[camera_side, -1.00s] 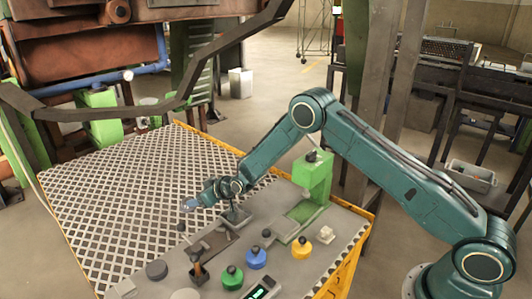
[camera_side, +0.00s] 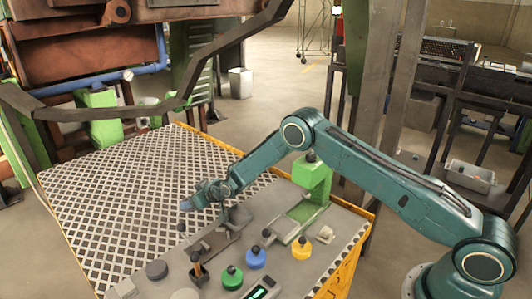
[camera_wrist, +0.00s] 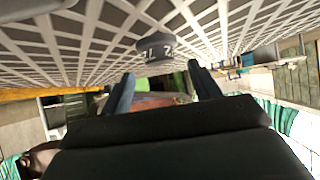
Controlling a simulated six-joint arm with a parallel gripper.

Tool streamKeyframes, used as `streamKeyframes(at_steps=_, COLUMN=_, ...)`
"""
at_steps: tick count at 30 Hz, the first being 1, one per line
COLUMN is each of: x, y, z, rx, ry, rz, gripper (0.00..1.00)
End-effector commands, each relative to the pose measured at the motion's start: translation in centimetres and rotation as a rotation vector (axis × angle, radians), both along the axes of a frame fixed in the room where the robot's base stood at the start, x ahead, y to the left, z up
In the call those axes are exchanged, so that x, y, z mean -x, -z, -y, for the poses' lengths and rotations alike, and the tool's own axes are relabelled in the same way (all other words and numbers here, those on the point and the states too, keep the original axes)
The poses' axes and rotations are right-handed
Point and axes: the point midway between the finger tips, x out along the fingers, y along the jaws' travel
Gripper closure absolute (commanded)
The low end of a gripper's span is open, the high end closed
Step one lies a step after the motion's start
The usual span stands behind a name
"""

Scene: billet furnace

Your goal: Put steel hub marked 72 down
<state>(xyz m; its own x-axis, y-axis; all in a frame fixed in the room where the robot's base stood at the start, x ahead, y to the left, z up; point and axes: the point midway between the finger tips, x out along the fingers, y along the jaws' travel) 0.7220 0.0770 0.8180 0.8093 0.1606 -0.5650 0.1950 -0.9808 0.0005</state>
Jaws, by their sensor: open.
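The steel hub marked 72 (camera_wrist: 155,48) is a dark grey round piece with pale digits. In the wrist view it stands against the lattice surface, just beyond my fingertips and apart from them. In the side view a small dark piece below my gripper (camera_side: 187,207) looks like this hub (camera_side: 181,227), near the edge of the lattice plate (camera_side: 130,190). My gripper is open, with its two fingers (camera_wrist: 163,88) spread and nothing between them. The wrist housing hides the lower part of the wrist view.
A green press (camera_side: 312,180) stands right of my gripper. A dark bent rail (camera_side: 130,113) crosses above the back. The lattice is mostly clear.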

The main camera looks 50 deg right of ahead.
Motion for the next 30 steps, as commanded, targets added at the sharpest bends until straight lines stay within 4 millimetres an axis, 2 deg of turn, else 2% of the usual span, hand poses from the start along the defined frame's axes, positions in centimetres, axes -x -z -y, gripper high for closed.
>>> streamKeyframes(at_steps=12, x=-2.3, y=1.7, z=-0.5, rx=0.0, ry=0.0, rz=0.0, gripper=0.38)
streamKeyframes(at_steps=30, x=-2.5, y=1.8, z=-0.5, rx=-0.001, ry=0.001, rz=0.0, gripper=0.38)
